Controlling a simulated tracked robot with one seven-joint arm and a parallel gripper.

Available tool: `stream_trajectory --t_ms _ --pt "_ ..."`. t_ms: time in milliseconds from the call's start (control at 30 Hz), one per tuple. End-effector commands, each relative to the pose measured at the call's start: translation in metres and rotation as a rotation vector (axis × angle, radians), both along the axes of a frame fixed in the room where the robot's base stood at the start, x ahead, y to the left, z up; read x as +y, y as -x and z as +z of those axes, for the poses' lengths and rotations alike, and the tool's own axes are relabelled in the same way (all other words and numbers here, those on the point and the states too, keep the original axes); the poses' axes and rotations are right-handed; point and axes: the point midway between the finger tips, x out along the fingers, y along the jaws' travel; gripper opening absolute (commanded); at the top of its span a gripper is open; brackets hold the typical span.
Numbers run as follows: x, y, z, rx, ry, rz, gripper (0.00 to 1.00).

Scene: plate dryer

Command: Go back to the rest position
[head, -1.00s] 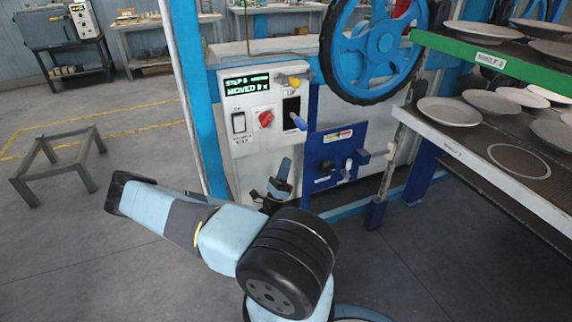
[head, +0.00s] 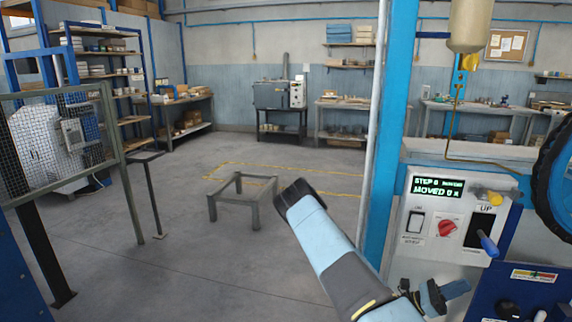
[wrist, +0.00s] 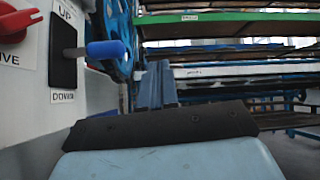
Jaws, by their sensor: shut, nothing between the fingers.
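My gripper (wrist: 157,85) shows in the wrist view as blue-grey fingers, shut and empty, with a dark bar in front of them. In the head view my arm crosses the lower middle, and the gripper end (head: 440,297) is small and partly hidden below the control panel (head: 440,215). The panel has a green-lit display (head: 437,187), a red knob (head: 447,228) and a blue-tipped lever (head: 488,245). In the wrist view the lever (wrist: 105,49) stands left of the fingers, apart from them, between the UP and DOWN labels.
A blue wheel (head: 556,190) is at the right edge. A low metal stand (head: 238,197) is on the floor beyond my arm. A mesh guard (head: 60,135) is at left. Racks (wrist: 230,70) stand beyond the gripper in the wrist view.

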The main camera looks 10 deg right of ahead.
Motion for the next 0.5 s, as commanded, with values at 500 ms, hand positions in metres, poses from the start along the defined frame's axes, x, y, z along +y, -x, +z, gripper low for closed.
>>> stream_trajectory --t_ms 500 --pt "0.038 0.018 0.028 -0.467 -0.232 -0.178 0.00"
